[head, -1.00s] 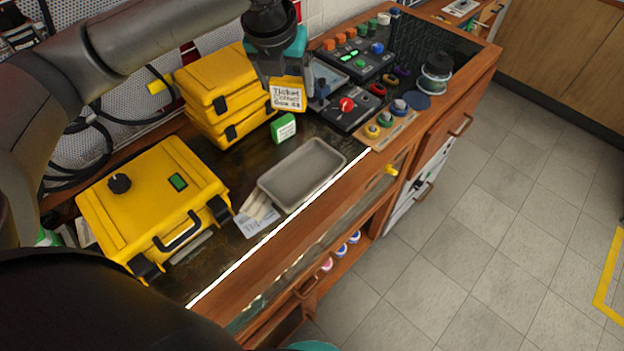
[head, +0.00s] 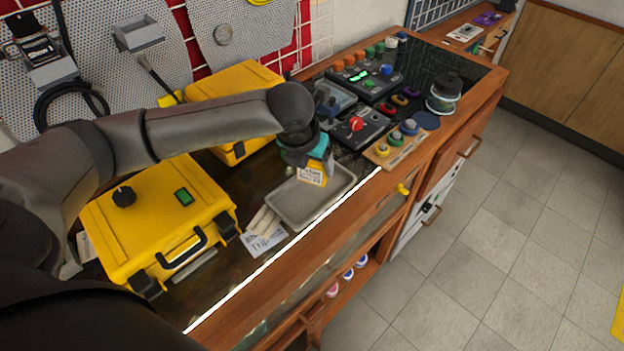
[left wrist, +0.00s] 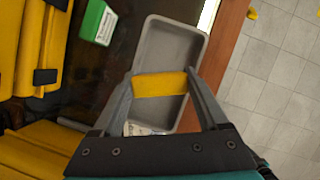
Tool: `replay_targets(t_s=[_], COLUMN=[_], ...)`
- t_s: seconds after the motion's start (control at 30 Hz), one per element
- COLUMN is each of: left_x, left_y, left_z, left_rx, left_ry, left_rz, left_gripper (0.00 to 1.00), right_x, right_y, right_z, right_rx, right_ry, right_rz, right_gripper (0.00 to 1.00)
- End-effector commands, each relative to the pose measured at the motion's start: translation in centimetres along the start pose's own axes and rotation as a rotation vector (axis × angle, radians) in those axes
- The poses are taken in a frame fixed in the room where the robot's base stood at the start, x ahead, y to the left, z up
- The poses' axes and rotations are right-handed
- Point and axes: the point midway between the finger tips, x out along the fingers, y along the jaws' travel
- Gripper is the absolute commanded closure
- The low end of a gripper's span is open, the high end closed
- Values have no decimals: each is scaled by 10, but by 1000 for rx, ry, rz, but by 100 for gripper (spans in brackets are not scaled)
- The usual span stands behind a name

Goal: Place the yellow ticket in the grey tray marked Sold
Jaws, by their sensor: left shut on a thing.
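My left gripper (head: 312,166) is shut on the yellow ticket (head: 312,176), a small yellow piece with a white printed label. I cannot tell the exact gap between ticket and tray. The tray looks empty where it shows. A white card with printing (head: 262,240) lies beside the tray; its words are too small to read. My right gripper is not in view.
A yellow case (head: 160,220) stands left of the tray, and more yellow cases (head: 235,80) are behind my arm. A green-and-white box (left wrist: 98,22) lies near the tray. Control boxes (head: 362,130) and a board of buttons (head: 400,140) are to the right.

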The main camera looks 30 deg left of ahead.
Motion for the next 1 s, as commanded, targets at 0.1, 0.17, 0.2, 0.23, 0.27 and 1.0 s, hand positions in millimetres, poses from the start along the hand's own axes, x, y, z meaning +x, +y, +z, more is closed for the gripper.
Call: replay_targets(t_s=[0.1,0.17,0.2,0.23,0.27,1.0], left_x=[7,13,18,23,28,44], left_y=[0,0,0,0,0,0], left_z=[-3,-6,-9,-10,-12,-19], left_rx=[0,0,0,0,-1,0], left_ry=[1,3,3,3,3,0], left_rz=[0,-1,0,1,1,0], left_gripper=[77,77,77,77,77,0], right_x=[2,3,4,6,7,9], right_y=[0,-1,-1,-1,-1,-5], right_z=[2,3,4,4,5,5], right_rx=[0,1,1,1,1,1], right_ry=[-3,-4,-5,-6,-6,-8], right_rz=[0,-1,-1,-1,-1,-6], right_gripper=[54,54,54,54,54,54])
